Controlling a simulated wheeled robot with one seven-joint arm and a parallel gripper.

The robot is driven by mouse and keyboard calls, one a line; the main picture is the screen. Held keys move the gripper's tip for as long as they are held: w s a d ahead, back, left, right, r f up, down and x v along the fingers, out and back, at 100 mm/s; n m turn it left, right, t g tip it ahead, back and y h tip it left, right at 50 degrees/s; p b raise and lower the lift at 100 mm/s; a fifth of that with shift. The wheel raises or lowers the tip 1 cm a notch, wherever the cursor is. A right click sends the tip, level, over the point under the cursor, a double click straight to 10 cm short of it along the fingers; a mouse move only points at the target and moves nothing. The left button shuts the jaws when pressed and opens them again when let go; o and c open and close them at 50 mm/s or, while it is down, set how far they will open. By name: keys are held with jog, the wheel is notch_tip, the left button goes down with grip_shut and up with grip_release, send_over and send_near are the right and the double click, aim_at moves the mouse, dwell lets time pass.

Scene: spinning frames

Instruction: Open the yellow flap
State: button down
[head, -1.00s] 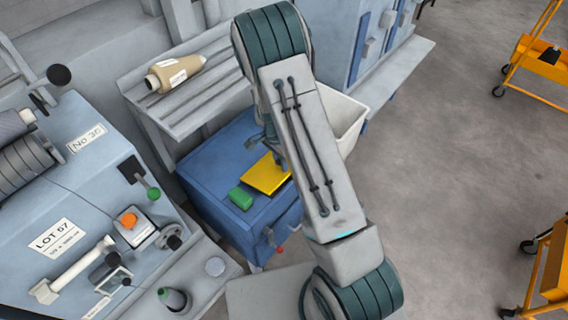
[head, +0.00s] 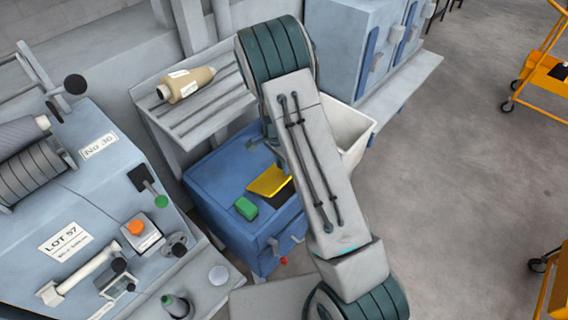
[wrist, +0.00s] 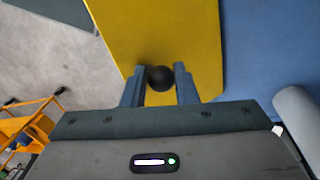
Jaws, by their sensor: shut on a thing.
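The yellow flap (head: 267,181) is on top of the blue cabinet (head: 218,178), partly behind my arm in the head view. It is tilted up, and a dark opening (head: 284,195) shows at its lower right side. In the wrist view the yellow flap (wrist: 185,30) fills the upper middle and carries a round black knob (wrist: 160,79). My gripper (wrist: 160,73) is shut on this knob, one finger on each side. In the head view my arm hides most of the gripper and the knob.
A green block (head: 246,208) sits on the cabinet top beside the flap. A slatted shelf (head: 215,107) with a tan yarn cone (head: 187,85) stands behind. A white bin (head: 357,133) is right of the cabinet. Open floor (head: 450,190) lies further right, with orange carts (head: 543,72).

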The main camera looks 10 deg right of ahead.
jog(key=c, duration=1.4)
grip_release()
jog(key=shift+w+a, duration=0.35)
jog(key=shift+a, duration=0.1)
jog(key=shift+o, duration=0.7)
jog(key=shift+a+f, duration=0.15)
jog(key=shift+d, duration=0.3)
notch_tip(320, 180, up, 4)
jog(key=shift+w+a+f, duration=0.1)
jog(key=shift+f, duration=0.05)
jog(key=s+d+r, duration=0.5)
jog(key=d+r, duration=0.2)
jog(key=d, duration=0.3)
jog(key=shift+s+d+r+b, duration=0.15)
jog(key=shift+s+b, duration=0.25)
jog(key=shift+b, duration=0.05)
